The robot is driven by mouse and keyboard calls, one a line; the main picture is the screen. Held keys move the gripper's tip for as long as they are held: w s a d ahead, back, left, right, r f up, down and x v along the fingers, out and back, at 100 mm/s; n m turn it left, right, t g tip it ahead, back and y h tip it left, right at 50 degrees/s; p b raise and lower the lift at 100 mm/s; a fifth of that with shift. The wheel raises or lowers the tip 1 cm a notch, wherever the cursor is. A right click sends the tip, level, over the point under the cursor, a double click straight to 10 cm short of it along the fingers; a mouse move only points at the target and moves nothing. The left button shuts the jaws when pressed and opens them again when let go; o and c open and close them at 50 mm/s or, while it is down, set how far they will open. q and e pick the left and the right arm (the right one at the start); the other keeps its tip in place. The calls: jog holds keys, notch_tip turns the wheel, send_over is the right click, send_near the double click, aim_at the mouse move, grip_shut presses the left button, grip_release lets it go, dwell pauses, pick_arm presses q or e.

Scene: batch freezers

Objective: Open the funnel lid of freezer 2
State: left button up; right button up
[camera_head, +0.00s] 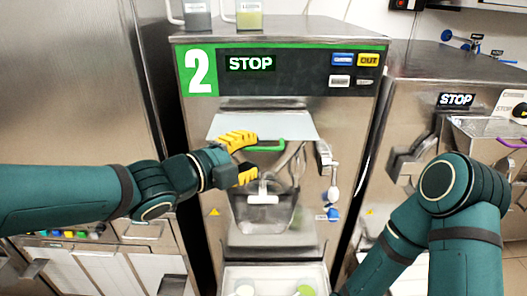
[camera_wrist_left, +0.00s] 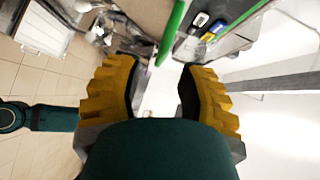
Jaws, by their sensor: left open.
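Freezer 2 (camera_head: 290,85) stands in the middle of the head view, with a green-edged panel and a white number 2. Its funnel lid (camera_head: 285,126) is a pale flat panel on the front and looks closed. A green handle (camera_head: 285,147) is at the lid's front edge; it also shows as a green bar in the left wrist view (camera_wrist_left: 172,30). My left gripper (camera_head: 250,158), with yellow fingers, is open just left of the handle and partly covers its left end. In the left wrist view the open jaws (camera_wrist_left: 160,75) hold nothing, and the bar lies beyond the fingertips.
A clear container (camera_head: 265,212) sits below the lid. A hanging lever with a white and blue end (camera_head: 332,195) is at the right. Another freezer (camera_head: 440,95) with a purple handle (camera_head: 511,143) stands right, behind my right arm. Two jugs (camera_head: 249,14) stand on top of freezer 2.

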aim_at(261, 150)
pick_arm(q)
jog(key=shift+x, duration=2.15)
jog(key=shift+a, duration=0.1)
grip_shut()
